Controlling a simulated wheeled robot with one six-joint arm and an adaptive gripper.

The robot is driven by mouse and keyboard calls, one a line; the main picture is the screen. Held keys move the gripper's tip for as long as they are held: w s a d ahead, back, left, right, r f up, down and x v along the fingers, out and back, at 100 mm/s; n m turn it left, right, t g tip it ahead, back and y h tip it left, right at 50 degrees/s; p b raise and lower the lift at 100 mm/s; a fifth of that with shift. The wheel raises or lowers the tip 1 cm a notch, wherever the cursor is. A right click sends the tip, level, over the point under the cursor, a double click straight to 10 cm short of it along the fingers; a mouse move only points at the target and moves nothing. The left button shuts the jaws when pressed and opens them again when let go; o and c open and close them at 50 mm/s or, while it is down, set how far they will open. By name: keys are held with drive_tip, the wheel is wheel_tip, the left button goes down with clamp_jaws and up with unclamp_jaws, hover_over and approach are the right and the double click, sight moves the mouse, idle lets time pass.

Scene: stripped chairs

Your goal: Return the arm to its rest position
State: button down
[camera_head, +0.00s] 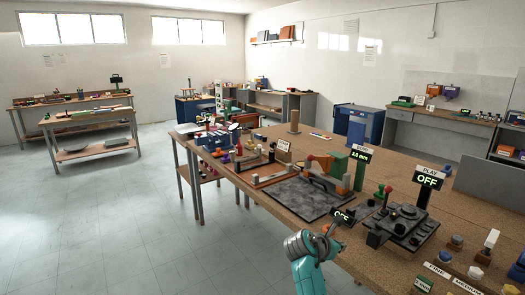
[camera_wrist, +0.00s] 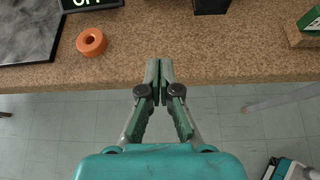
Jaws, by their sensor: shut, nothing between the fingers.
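My arm (camera_head: 307,272), teal with a grey wrist, reaches up from the bottom of the head view to the near edge of the brown workbench (camera_head: 385,266). In the wrist view my gripper (camera_wrist: 159,68) has its two grey-green fingers together with nothing between them. Its tips overlap the bench's front edge in that view. The height above the bench is hard to tell. In the head view the fingers are mostly hidden by the wrist.
An orange ring (camera_wrist: 91,42) lies on the bench near the edge, left of my fingertips. Beyond it are a dark slab (camera_wrist: 25,30) and a small OFF display (camera_wrist: 92,4). Open tiled floor (camera_head: 130,230) lies left.

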drive_tip(key=s+a+f+m+t+y, duration=0.25)
drive_tip(key=s+f+m+y, duration=0.25)
drive_tip(key=s+f, duration=1.7)
drive_tip(key=s+a+f+m+t+y, duration=0.1)
drive_tip(key=s+f+m, duration=0.3)
drive_tip(key=s, duration=0.6)
drive_tip(key=s+a+r+m+t+y, duration=0.1)
drive_tip(key=s+r+m+y, duration=0.15)
drive_tip(key=s, duration=0.75)
drive_tip(key=s+a+r+m+t+y, duration=0.15)
drive_tip(key=s+m, duration=0.25)
drive_tip(key=s, duration=0.6)
drive_tip(key=s+r+m+t, duration=0.1)
drive_tip(key=s+r+m, duration=0.8)
drive_tip(key=s+r, duration=0.5)
wheel_tip(320, 180, up, 3)
drive_tip(key=shift+s+a+f+h, duration=0.15)
drive_tip(key=shift+s+a+h, duration=0.05)
drive_tip(key=shift+a+h, duration=0.15)
drive_tip(key=shift+w, duration=0.15)
